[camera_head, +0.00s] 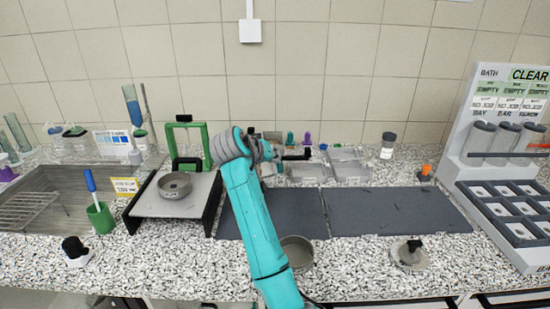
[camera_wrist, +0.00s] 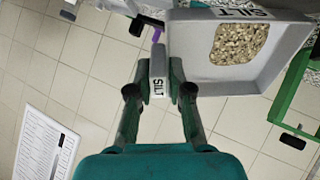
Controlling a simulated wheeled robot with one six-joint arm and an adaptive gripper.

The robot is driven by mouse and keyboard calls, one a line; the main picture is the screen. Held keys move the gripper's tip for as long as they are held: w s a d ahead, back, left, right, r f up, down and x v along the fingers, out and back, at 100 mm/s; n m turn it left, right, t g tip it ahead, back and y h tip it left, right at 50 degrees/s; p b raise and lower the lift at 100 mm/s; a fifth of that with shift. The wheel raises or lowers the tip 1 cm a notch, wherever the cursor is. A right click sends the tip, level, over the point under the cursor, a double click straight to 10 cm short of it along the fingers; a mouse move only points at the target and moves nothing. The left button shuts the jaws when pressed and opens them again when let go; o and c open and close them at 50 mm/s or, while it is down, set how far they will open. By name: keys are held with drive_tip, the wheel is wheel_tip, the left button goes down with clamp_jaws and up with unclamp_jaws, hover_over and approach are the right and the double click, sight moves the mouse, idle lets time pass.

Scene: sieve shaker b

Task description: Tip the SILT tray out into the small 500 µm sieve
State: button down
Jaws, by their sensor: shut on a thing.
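The grey SILT tray (camera_wrist: 232,88) shows in the wrist view, with a patch of tan grains (camera_wrist: 238,42) on its floor. My gripper (camera_wrist: 159,82) is shut on the tray's labelled tab, and the tray extends to the upper right of the fingers. In the head view my arm hides the fingers and most or all of the held tray. A small round metal sieve (camera_head: 174,189) sits on the pale platform at left; its label is too small to read, so I cannot confirm it is the 500 µm one.
A green frame (camera_head: 187,122) stands behind the platform. A green cup with a blue-handled brush (camera_head: 101,218) is at left. A round metal pan (camera_head: 297,254) is beside my arm. Grey trays (camera_head: 309,174) stand behind the dark mats (camera_head: 400,213). A tall rack (camera_head: 500,150) stands at right.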

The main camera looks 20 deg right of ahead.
drive_tip(key=shift+s+a+r+t+h, duration=0.35)
drive_tip(key=shift+s+a+t+h, duration=0.35)
drive_tip(key=shift+a+t+h, duration=0.25)
drive_tip(key=s+a+t+h, duration=0.4)
drive_tip(key=a+t+h, duration=0.1)
drive_tip(key=shift+s+f+n+t+h, duration=0.15)
drive_tip(key=shift+s+n+t+h, duration=0.1)
drive_tip(key=shift+n+t+h, duration=0.1)
idle(0.5)
